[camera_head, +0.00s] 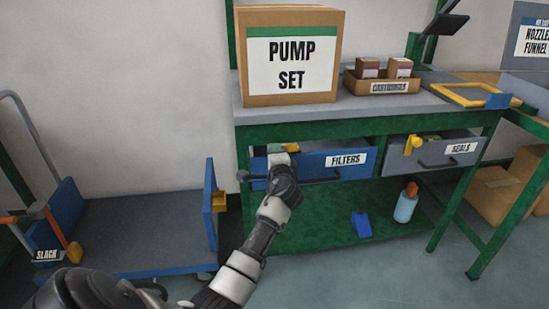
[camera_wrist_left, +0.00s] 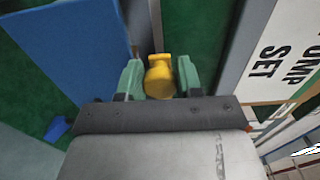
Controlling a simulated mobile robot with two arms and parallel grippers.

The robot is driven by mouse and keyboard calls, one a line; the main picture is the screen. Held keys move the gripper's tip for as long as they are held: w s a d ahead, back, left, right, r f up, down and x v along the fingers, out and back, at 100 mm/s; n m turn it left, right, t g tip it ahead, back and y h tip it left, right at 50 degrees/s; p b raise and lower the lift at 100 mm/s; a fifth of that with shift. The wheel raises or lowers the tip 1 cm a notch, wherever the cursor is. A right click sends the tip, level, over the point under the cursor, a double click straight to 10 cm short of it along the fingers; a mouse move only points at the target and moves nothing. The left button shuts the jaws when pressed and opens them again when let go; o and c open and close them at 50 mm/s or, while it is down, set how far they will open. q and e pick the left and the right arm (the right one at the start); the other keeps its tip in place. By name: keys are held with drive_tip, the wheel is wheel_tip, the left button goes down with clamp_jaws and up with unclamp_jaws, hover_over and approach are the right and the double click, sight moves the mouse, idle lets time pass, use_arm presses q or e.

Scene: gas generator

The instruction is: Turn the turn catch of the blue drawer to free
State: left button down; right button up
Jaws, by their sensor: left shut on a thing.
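The blue drawer (camera_head: 322,166), labelled FILTERS, sits under the workbench top, and its blue front also shows at the left of the left wrist view (camera_wrist_left: 72,45). Its yellow turn catch (camera_wrist_left: 159,78) is between the green fingertips of my left gripper (camera_wrist_left: 159,80), which is shut on it. In the head view my left gripper (camera_head: 279,162) is at the upper left part of the drawer front and hides most of the catch there. My right gripper is not in view.
A grey drawer (camera_head: 448,150) labelled SEALS, with its own yellow catch (camera_head: 412,145), is to the right. The PUMP SET box (camera_head: 290,92) stands on the bench. A blue cart (camera_head: 140,225) is at left. A spray bottle (camera_head: 405,207) stands on the green lower shelf.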

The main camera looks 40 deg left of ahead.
use_arm(q)
drive_tip(key=shift+f, duration=0.1)
idle(0.3)
drive_tip(key=c, duration=0.8)
unclamp_jaws()
drive_tip(key=shift+o, duration=0.2)
drive_tip(key=p+v, duration=0.1)
drive_tip(key=v, duration=1)
